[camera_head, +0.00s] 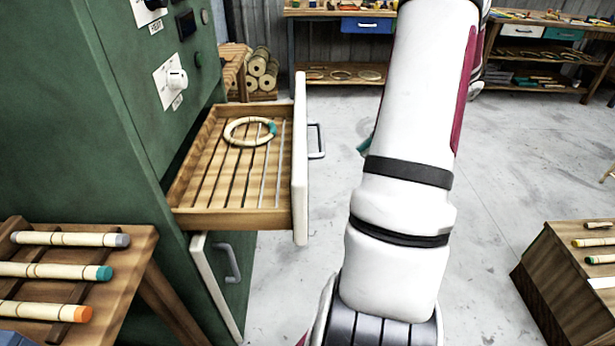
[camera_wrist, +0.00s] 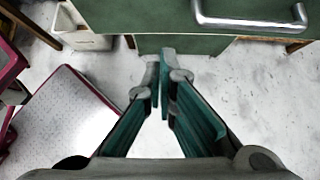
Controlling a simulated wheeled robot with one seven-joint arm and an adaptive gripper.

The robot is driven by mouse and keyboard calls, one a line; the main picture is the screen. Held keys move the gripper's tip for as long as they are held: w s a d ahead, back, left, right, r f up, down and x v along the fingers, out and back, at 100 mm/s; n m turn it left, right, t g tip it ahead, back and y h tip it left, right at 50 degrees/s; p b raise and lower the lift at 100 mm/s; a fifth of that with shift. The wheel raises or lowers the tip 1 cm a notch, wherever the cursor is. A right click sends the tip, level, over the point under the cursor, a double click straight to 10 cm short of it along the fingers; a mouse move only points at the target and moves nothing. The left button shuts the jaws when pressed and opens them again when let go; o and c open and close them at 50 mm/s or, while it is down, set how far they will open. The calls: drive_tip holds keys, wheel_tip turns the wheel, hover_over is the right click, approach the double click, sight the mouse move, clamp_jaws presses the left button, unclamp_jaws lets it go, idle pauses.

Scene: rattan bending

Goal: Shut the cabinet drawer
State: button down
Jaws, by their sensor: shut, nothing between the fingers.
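The green cabinet (camera_head: 120,120) stands at the left with its wooden drawer (camera_head: 185,195) pulled out to the right. The wrist view shows a metal handle (camera_wrist: 250,14) on a green panel (camera_wrist: 150,15) ahead of my fingers.
A wooden rack (camera_head: 120,265) with several rods stands front left, and a wooden box (camera_head: 560,270) at right. Workbenches line the back. The grey floor between is clear.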

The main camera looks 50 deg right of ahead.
drive_tip(key=w+a+r+b+x, duration=0.1)
drive_tip(key=r+x, duration=0.1)
drive_tip(key=x, duration=1)
drive_tip(key=shift+w+a+f, duration=0.25)
drive_tip(key=shift+w+a, duration=0.1)
drive_tip(key=shift+w, duration=0.15)
drive_tip(key=b, duration=0.3)
hover_over(221, 190)
drive_tip(key=shift+a, duration=0.1)
